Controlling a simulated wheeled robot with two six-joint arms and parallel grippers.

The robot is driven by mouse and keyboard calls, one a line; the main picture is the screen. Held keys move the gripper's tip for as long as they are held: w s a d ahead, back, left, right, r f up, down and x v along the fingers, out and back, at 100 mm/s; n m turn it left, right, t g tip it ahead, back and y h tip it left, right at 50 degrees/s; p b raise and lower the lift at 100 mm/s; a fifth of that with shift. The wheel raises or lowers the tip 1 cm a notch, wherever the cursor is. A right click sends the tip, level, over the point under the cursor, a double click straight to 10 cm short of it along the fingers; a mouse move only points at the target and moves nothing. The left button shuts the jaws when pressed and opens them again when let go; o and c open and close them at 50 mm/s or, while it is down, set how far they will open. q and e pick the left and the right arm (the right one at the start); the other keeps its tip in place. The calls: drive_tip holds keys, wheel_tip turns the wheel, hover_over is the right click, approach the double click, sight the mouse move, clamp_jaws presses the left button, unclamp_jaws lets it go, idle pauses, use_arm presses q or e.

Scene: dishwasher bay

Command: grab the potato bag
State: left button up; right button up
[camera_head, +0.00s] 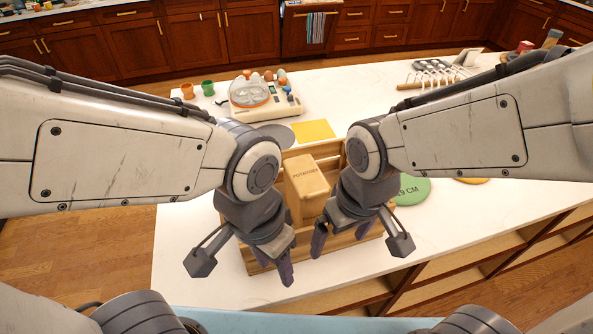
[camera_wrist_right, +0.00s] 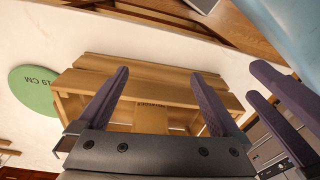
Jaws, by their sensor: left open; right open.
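The potato bag (camera_head: 306,183) is a tan, upright block-shaped bag marked "POTATOES". It stands in a slatted wooden crate (camera_head: 347,238) on the white counter, its lower part partly hidden by my right gripper. My left gripper (camera_head: 275,264) is open and empty at the crate's near left side, in front of the bag. My right gripper (camera_head: 337,236) is open and empty just right of the bag, over the crate. In the right wrist view the open right fingers (camera_wrist_right: 157,95) frame the crate (camera_wrist_right: 140,72), with the bag (camera_wrist_right: 151,118) partly visible between them. I see no finger clearly touching the bag.
A green round board (camera_head: 412,190) marked "19 CM" lies right of the crate. Behind the crate are a yellow sheet (camera_head: 314,131), a grey disc (camera_head: 277,134) and an egg cooker (camera_head: 255,98). Open shelves (camera_head: 470,262) lie below the counter's near edge.

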wheel_tip(320, 180, up, 7)
drive_tip(key=p, duration=0.9)
hover_over(307, 176)
drive_tip(key=s, duration=0.2)
drive_tip(key=shift+w+d+f+m+t, duration=0.1)
drive_tip(key=shift+d+f+m+t, duration=0.1)
drive_tip(key=shift+d+m+t, duration=0.15)
drive_tip(key=f, duration=0.1)
drive_tip(key=w+f, duration=0.1)
drive_tip(key=f, duration=0.3)
drive_tip(key=shift+w+a+p, duration=0.3)
drive_tip(key=shift+a+p, duration=0.05)
drive_tip(key=shift+w+a+f+p, duration=0.1)
drive_tip(key=shift+w+f+p, duration=0.25)
drive_tip(key=shift+f, duration=0.35)
drive_tip(key=shift+w+f+p, duration=0.1)
drive_tip(key=shift+f+p, duration=0.35)
drive_tip(key=shift+f, duration=0.3)
drive_tip(key=shift+w+a+f+p, duration=0.1)
drive_tip(key=shift+w+f+p, duration=0.25)
drive_tip(key=shift+f, duration=0.35)
use_arm(q)
wheel_tip(307, 176, up, 15)
use_arm(e)
drive_tip(key=shift+f, duration=0.65)
use_arm(q)
drive_tip(key=shift+f, duration=0.2)
use_arm(e)
drive_tip(key=shift+f, duration=0.25)
